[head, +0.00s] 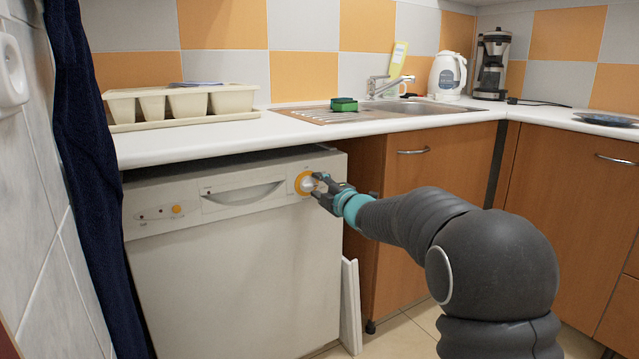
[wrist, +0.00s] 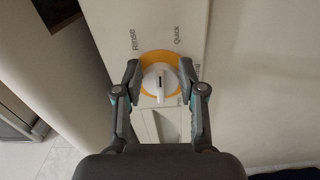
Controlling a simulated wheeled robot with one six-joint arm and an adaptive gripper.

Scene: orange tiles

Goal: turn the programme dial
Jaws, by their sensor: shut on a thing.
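The programme dial (head: 303,182) is at the upper right of the white dishwasher's front panel (head: 250,197). It has a white knob with an orange ring. In the wrist view the dial (wrist: 160,84) lies between my fingers, its dark pointer mark nearly upright in the picture. The words "Rinse" and "Quick" are printed around it. My gripper (head: 316,187) reaches it from the right in the head view. In the wrist view my gripper (wrist: 160,70) is shut on the dial, one finger on each side.
The worktop (head: 230,135) overhangs just above the panel. An orange wooden cabinet (head: 410,200) stands right of the dishwasher, with a loose white board (head: 350,300) beside it. A dark blue curtain (head: 85,180) hangs at the left. A beige tray (head: 185,122) and green sponge (head: 344,104) are on top.

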